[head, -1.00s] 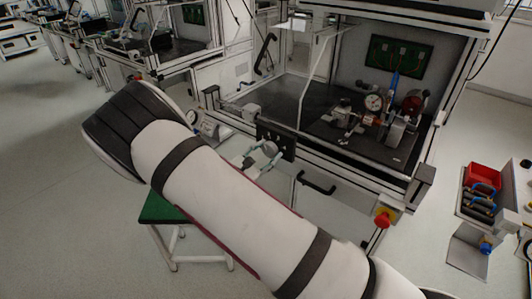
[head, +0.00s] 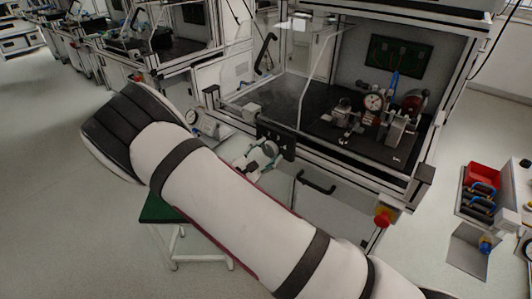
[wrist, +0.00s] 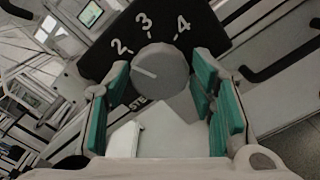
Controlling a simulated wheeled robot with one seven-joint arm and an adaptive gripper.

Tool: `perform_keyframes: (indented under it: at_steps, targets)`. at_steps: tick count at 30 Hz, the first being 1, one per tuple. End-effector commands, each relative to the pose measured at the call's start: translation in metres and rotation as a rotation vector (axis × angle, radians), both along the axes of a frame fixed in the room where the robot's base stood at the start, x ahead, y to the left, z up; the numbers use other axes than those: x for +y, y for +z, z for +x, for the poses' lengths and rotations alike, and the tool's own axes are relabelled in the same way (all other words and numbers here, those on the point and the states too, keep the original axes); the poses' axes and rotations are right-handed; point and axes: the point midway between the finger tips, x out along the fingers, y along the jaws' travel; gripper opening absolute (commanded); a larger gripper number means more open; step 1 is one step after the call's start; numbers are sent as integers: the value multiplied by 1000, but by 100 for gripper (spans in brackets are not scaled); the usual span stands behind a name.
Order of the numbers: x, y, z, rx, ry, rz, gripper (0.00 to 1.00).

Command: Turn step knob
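The step knob (wrist: 160,71) is a round grey dial with a light pointer line aimed to the left, below the number 2. It sits on a black panel (wrist: 98,62) marked 2, 3 and 4, with partly hidden lettering below. The panel also shows on the bench front in the head view (head: 285,145). My gripper (wrist: 162,66) has its two teal-padded fingers apart, one on each side of the knob. A gap shows at the left; contact at the right is unclear. In the head view, my gripper (head: 264,152) is at the panel, partly hidden by my arm.
The bench holds a test fixture with a dial gauge (head: 373,102) behind the panel. A black handle (head: 317,184) and a red-and-yellow emergency stop (head: 382,217) are to the right. A green-topped stool (head: 160,208) stands below my arm.

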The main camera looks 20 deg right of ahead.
Motion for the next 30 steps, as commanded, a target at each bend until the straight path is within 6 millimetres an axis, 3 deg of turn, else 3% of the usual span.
perform_keyframes:
  at_steps: [14, 30]
  targets:
    - [7, 0, -4, 1, 2, 1, 66]
    - [85, 0, -61, 0, 3, 0, 66]
